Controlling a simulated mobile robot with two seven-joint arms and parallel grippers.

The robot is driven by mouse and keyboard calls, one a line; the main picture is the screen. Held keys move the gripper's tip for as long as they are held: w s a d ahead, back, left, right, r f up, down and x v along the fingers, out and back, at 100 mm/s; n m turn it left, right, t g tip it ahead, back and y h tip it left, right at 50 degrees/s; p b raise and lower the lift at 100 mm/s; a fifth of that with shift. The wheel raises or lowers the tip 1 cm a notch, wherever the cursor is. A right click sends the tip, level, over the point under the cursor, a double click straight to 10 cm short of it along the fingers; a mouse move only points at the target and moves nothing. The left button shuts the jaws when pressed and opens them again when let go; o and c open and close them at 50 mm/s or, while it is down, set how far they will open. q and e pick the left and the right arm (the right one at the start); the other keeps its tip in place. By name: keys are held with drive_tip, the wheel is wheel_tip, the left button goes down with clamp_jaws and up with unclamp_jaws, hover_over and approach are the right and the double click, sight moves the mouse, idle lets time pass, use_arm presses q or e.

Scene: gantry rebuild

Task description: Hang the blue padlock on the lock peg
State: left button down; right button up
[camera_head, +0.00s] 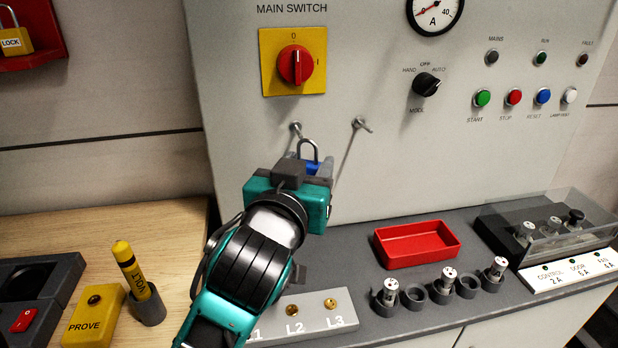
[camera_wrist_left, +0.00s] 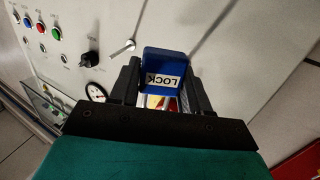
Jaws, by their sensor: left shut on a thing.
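My left gripper (camera_head: 312,170) is shut on the blue padlock (camera_head: 313,167), whose steel shackle points up. The wrist view shows the padlock (camera_wrist_left: 163,72) between the fingers with its LOCK label facing the camera. Two metal pegs stick out of the panel below the main switch. The left peg (camera_head: 296,127) is just above and left of the shackle in the head view, and the right peg (camera_head: 361,124) is farther right. I cannot tell whether the shackle touches the left peg. My right gripper is not in view.
The red and yellow main switch (camera_head: 295,66) is above the pegs. A red tray (camera_head: 417,244) and several fuses in holders stand on the grey ledge. A yellow tester (camera_head: 131,268) stands at the lower left. A yellow padlock (camera_head: 15,41) hangs on a red board.

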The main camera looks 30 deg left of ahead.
use_arm(q)
drive_tip(key=w+a, duration=0.4)
drive_tip(key=w, duration=0.1)
drive_tip(key=shift+w+f, duration=0.2)
drive_tip(key=shift+f, duration=0.25)
idle(0.4)
drive_tip(key=shift+a+f, duration=0.15)
drive_tip(key=shift+a, duration=0.05)
idle(0.4)
